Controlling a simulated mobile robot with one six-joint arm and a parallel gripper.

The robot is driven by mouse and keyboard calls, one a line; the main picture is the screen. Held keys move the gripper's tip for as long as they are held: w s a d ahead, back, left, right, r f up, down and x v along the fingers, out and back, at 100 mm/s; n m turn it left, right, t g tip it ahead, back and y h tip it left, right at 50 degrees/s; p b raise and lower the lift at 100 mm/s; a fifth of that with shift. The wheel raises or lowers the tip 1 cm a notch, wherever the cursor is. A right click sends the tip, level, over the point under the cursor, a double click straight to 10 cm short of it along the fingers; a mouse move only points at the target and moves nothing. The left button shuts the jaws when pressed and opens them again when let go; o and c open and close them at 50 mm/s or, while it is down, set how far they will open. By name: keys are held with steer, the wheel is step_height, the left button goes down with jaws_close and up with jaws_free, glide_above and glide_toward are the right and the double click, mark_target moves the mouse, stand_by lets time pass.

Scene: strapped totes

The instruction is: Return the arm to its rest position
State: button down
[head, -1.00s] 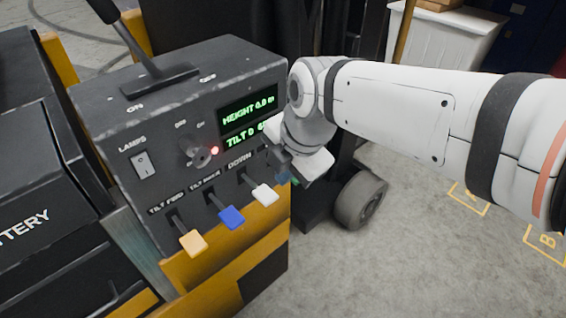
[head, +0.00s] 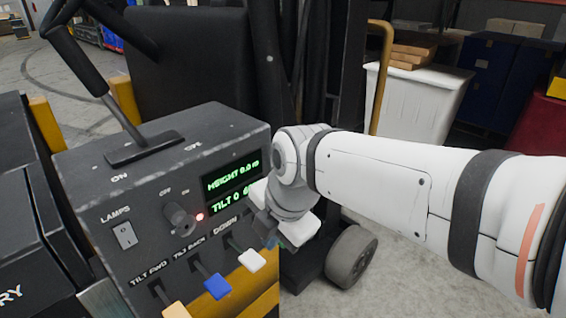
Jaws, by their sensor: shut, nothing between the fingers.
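My white arm reaches in from the right of the head view. My gripper (head: 268,232) is at its end, beside the right edge of a dark control panel (head: 145,195). The gripper is shut with nothing seen in it, and its fingertips are partly hidden by the wrist. It is close to the white lever (head: 251,260) marked DOWN; I cannot tell whether they touch. Blue (head: 217,286) and orange (head: 176,310) levers stand to the left. The green display (head: 231,185) reads HEIGHT 0.0 m and TILT 0, partly covered by my wrist. A red light (head: 200,217) glows beside the knob (head: 178,216).
A large black lever (head: 100,85) rises from the panel top. Behind stand a yellow post (head: 381,75), a white bin (head: 415,105) holding wooden pieces, and dark blue boxes (head: 497,85). Grey floor is open at lower right.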

steer(key=s+d+m+h+p, duration=0.2)
steer(key=s+d+m+p, duration=0.2)
steer(key=d+m, duration=1.4)
steer(key=shift+d+f+m+h+p, duration=0.3)
steer(key=shift+m+p, duration=0.9)
steer(key=shift+m, duration=3.6)
steer(key=shift+r, duration=0.15)
